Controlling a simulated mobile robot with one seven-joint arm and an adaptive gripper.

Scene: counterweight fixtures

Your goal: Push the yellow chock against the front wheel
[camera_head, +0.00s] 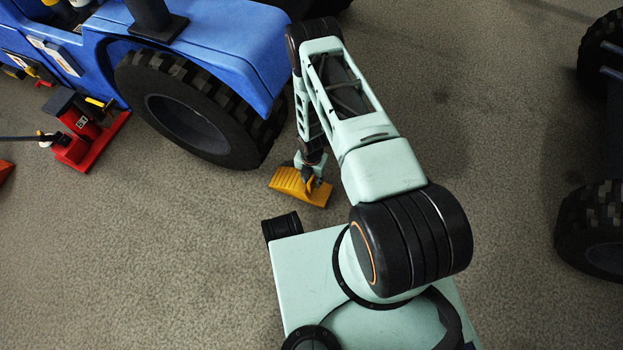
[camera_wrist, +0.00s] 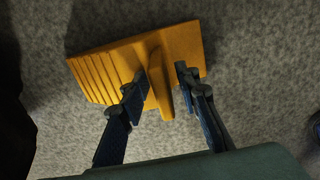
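The yellow chock (camera_head: 287,181) lies on the floor to the lower right of the blue tractor's front wheel (camera_head: 185,108). A strip of floor shows between chock and wheel. In the wrist view, the chock (camera_wrist: 110,72) shows a ribbed slope at left and an upright grip (camera_wrist: 159,82) on top. My gripper (camera_wrist: 162,78) is over the chock with one finger on each side of the grip. The fingers are apart, with a gap visible on the right side; contact on the left is unclear. In the head view my gripper (camera_head: 312,178) partly hides the chock.
A red jack (camera_head: 88,140) with a long handle stands left of the wheel. An orange object (camera_head: 5,171) shows at the left edge. Another vehicle's wheels (camera_head: 595,230) stand at the right. The floor (camera_head: 150,270) at lower left is clear.

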